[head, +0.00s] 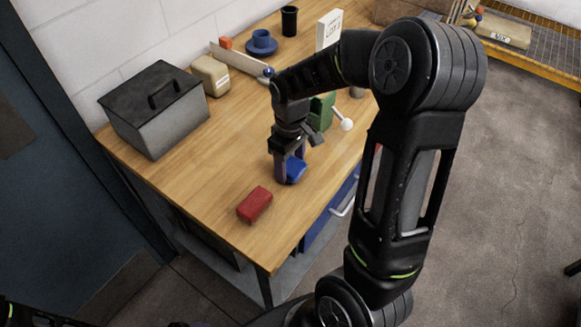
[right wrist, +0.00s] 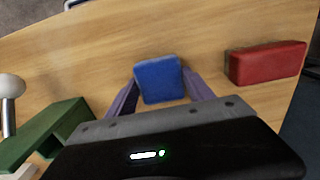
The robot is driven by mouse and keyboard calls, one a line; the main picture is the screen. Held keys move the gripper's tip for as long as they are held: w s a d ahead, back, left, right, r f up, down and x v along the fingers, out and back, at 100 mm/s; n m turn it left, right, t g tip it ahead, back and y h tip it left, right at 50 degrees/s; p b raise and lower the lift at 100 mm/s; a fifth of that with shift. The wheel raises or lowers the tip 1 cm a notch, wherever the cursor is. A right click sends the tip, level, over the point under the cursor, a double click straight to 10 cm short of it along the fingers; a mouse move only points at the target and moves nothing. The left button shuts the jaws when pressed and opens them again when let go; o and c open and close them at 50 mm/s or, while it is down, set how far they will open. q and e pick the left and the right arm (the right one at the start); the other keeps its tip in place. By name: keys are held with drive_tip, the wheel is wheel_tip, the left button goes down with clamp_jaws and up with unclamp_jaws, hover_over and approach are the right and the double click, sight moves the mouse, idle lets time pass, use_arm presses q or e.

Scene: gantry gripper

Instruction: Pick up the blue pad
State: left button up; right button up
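The blue pad (head: 297,171) lies on the wooden table (head: 190,180), near its front edge. My right gripper (head: 288,172) reaches down over it, one finger on each side. In the right wrist view the pad (right wrist: 160,80) sits between the two purple fingertips (right wrist: 160,82), roughly in line with them. Whether the fingers press on it or stand slightly apart cannot be made out. No lift off the table shows. Of my left arm, only a dark part and a sliver that may be its gripper show at the bottom left of the head view.
A red block (head: 255,204) lies nearer, to the left of the pad. A green object (head: 321,110) and a white-ended knob (head: 346,124) stand behind. The table's middle left is clear.

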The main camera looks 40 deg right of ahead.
sight(291, 164)
drive_tip(key=c, duration=1)
drive_tip(key=shift+r, duration=0.1)
wheel_tip(291, 164, up, 10)
drive_tip(key=b, duration=0.1)
idle(0.8)
